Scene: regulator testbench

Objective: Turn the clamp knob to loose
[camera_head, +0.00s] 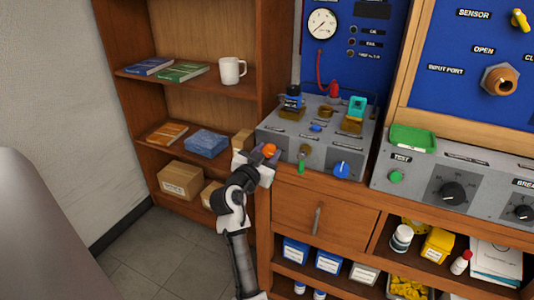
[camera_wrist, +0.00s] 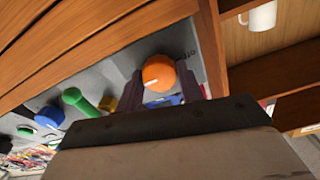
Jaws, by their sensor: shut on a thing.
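An orange round knob (camera_head: 269,149) sits at the left end of the grey test bench's front face. My gripper (camera_head: 264,156) is at this knob, with the arm reaching up from below. In the wrist view the orange knob (camera_wrist: 159,73) lies between the two dark fingers of my gripper (camera_wrist: 160,88), which are shut on it. Its label and any pointer mark cannot be read, so its setting cannot be told. No other knob is touched by my gripper.
Right of the orange knob on the same face are a green lever (camera_head: 302,160) and a blue knob (camera_head: 341,170). A wooden drawer (camera_head: 318,216) lies below. A shelf with books and a white mug (camera_head: 232,70) stands close on the left.

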